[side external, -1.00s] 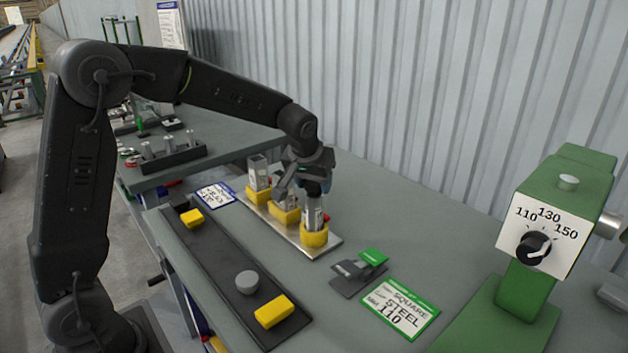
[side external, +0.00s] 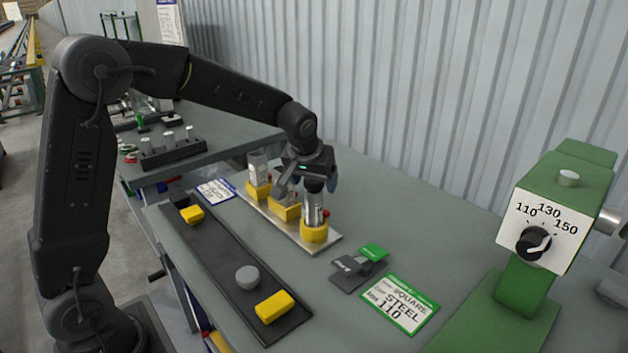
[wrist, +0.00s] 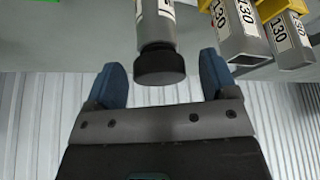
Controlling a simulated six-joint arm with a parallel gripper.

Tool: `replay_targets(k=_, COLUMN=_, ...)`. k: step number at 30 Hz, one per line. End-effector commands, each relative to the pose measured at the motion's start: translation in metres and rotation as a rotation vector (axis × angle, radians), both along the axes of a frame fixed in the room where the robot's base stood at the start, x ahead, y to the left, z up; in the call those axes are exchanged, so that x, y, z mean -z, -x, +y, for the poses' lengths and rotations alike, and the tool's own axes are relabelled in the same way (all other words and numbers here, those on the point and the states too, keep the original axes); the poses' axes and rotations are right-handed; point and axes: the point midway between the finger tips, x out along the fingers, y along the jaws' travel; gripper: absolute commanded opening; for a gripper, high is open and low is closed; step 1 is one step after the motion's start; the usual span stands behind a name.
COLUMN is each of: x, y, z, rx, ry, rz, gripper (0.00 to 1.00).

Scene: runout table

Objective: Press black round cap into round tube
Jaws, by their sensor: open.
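The round tube (side external: 313,211) stands upright in the nearest yellow holder (side external: 314,235). The black round cap (side external: 313,187) sits on its upper end; in the wrist view the cap (wrist: 159,69) is on the tube's end (wrist: 157,25), looking straight, with its rim outside. My gripper (side external: 310,178) is just above the tube. In the wrist view my gripper (wrist: 162,77) is open, its blue fingers on either side of the cap with clear space between, holding nothing.
Square tubes (wrist: 240,32) stand in yellow holders close beside the round tube, on a metal strip (side external: 331,241). A dark tray (side external: 227,262) holds yellow caps (side external: 274,307) and a grey round cap (side external: 247,278). A green tester (side external: 545,235) stands at right; a corrugated wall is behind.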

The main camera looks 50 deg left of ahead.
Motion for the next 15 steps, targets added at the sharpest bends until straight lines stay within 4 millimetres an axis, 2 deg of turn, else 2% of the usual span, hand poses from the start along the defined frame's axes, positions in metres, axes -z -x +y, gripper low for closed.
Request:
replay_targets(k=5, x=-0.025, y=0.01, z=-0.005, rx=0.001, ry=-0.001, rz=-0.005, gripper=0.79)
replay_targets(k=15, x=-0.093, y=0.037, z=-0.019, rx=0.001, ry=0.0, rz=-0.006, gripper=0.79)
